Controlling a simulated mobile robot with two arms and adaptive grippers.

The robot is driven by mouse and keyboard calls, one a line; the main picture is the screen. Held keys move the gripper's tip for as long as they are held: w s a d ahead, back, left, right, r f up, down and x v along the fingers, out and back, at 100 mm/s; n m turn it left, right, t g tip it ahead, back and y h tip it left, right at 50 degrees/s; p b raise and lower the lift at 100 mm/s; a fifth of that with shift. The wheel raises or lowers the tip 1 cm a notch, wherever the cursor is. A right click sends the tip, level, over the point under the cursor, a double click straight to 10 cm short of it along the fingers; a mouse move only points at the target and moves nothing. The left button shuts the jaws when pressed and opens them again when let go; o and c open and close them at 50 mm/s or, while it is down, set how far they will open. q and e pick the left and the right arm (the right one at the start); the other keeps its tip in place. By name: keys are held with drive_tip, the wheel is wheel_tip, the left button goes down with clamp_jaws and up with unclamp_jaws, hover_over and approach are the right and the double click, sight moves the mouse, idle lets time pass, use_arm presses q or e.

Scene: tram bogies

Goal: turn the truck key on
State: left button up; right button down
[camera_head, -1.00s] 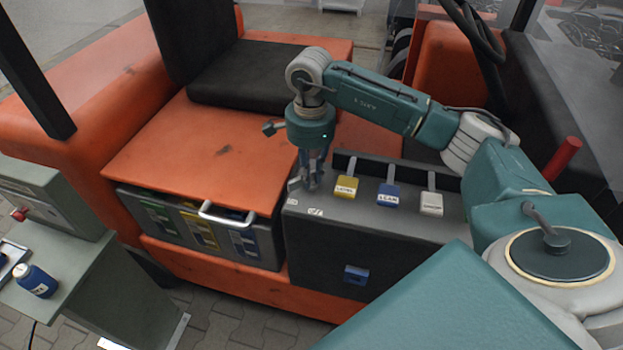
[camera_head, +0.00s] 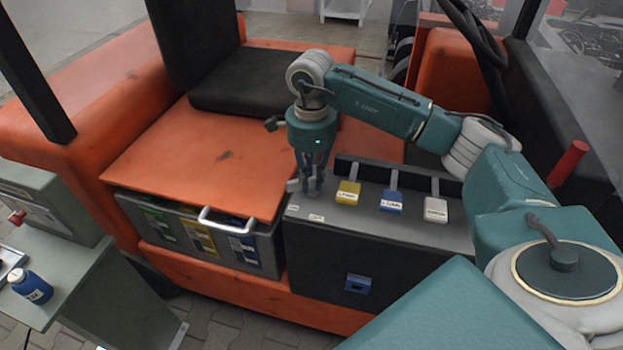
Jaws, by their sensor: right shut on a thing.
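My right gripper (camera_head: 312,187) points down at the left end of the dark control console (camera_head: 430,238) of the orange truck (camera_head: 190,150). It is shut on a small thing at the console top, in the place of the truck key. The fingers hide most of it, so I cannot tell how far the key is turned. Small white labels lie on the console just in front of the fingers. My left gripper is not in view.
Yellow (camera_head: 348,192), blue (camera_head: 391,201) and pale (camera_head: 435,209) lever handles stand on the console right of my gripper. Batteries with a white handle (camera_head: 228,222) sit left. A blue bottle (camera_head: 30,287) stands on a grey cabinet.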

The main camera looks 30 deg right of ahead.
sight(311, 179)
drive_tip(key=shift+w+r, duration=0.1)
drive_tip(key=c, duration=1.7)
unclamp_jaws()
drive_tip(key=shift+o, duration=0.2)
wheel_tip(311, 179, up, 12)
